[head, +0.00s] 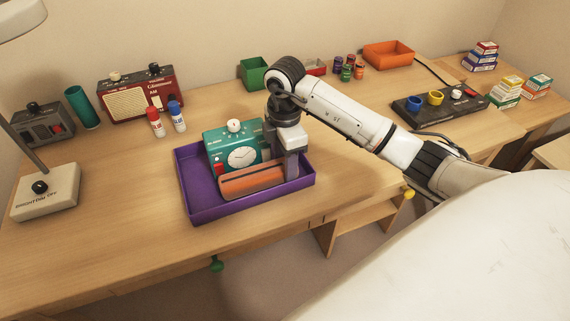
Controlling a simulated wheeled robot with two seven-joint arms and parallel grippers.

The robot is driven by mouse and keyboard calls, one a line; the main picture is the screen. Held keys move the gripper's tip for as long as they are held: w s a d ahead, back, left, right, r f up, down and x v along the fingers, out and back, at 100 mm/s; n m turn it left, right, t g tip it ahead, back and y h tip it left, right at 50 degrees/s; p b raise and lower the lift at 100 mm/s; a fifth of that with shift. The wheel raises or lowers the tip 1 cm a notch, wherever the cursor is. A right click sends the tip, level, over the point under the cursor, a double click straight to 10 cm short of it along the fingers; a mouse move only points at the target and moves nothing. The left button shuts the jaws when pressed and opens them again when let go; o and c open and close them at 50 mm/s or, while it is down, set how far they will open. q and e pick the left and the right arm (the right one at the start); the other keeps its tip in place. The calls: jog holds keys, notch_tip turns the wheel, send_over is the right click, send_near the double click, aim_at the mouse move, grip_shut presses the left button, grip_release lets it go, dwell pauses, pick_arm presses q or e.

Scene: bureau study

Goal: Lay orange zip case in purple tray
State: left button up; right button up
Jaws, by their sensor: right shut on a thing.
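The orange zip case (250,183) is inside the outline of the purple tray (200,214), near its front side. It stands on its long edge, in front of a teal device with a round dial (232,137). My right gripper (284,166) reaches down over the right part of the tray and is shut on the right end of the case. Whether the case touches the tray floor is hard to tell. The gripper hides part of the tray's back right. My left gripper is out of view.
The teal device takes up the tray's back middle. Red and blue capped bottles (166,120) and a red radio (141,94) stand behind left. A lamp base (45,196) is at left. A green box (254,72) stands behind. The desk in front is clear.

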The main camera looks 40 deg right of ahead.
jog(key=shift+f, duration=0.15)
jog(key=o, duration=1)
jog(key=shift+c, duration=0.2)
notch_tip(320, 180, up, 12)
jog(key=p, duration=0.1)
jog(key=shift+r, duration=0.2)
